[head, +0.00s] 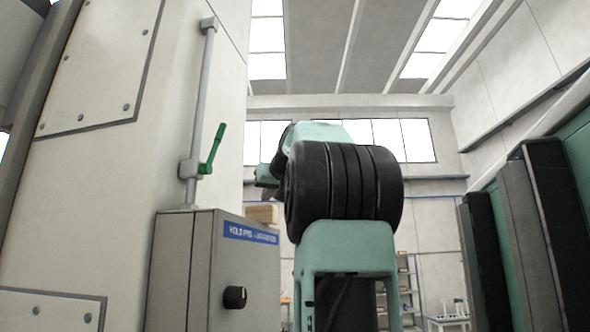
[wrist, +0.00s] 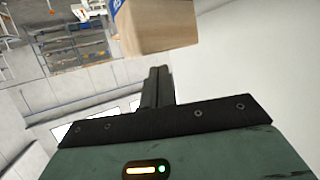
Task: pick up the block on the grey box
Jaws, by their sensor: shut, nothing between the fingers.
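The wooden block (head: 262,213) sits on top of the grey box (head: 215,270) in the head view, partly hidden behind my arm. A light-brown block (wrist: 160,30) shows at the top middle of the wrist view, cut off by the frame edge. A small blue patch shows at its left edge. My gripper (wrist: 158,72) points toward the block. Its dark fingers are together, with nothing held, and a gap to the block shows. In the head view, the gripper is mostly hidden behind my arm, above the block.
The grey box has a black knob (head: 235,297) and a blue label. A large pale column (head: 120,180) with a pipe and green lever (head: 212,150) rises at its left. Shelves (head: 408,285) and a table (head: 447,322) stand farther back. Dark and green panels (head: 540,235) line the right.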

